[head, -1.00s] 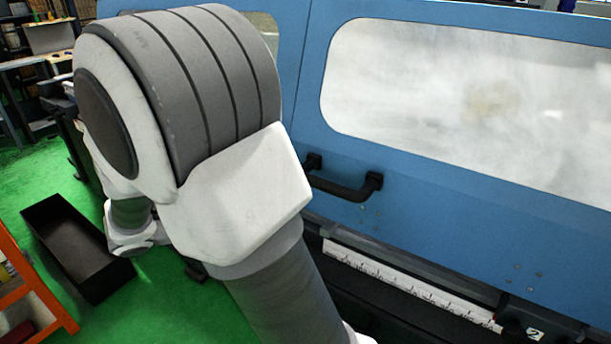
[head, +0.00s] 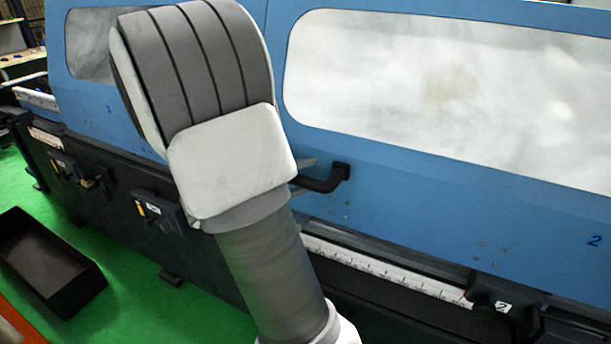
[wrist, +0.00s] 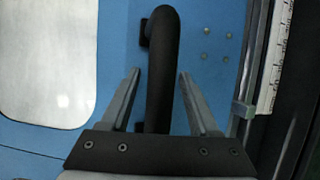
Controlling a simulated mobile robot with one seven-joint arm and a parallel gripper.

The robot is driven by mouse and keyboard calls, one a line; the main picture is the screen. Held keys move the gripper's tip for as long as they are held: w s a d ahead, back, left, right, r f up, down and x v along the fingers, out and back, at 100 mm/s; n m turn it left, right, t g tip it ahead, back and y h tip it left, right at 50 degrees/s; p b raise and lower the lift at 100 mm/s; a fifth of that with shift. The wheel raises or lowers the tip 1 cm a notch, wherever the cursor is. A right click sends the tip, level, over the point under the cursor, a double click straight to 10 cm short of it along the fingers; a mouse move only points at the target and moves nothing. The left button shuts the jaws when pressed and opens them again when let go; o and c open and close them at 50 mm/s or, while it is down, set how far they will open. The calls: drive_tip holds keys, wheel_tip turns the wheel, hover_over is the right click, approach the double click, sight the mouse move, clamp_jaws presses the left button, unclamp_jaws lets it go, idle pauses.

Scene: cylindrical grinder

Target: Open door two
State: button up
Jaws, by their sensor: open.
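Door two (head: 420,165) is the blue panel with a large cloudy window and a small "2" at its right. Its black bar handle (head: 335,182) sits low at the door's left side, partly hidden behind my arm in the head view. In the wrist view the handle (wrist: 162,75) runs between the two fingers of my gripper (wrist: 156,100). The fingers are open, one on each side of the bar, with a visible gap on both sides. In the head view my gripper is mostly hidden behind my arm; a grey fingertip shows near the handle.
Door one (head: 95,95), marked "1", is left of my arm. A white ruler strip (head: 385,272) and dark rail run below door two. A black open bin (head: 45,265) stands on the green floor at left.

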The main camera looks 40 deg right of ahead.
drive_tip(key=shift+d, duration=0.15)
drive_tip(key=shift+c, duration=0.2)
clamp_jaws()
idle(1.2)
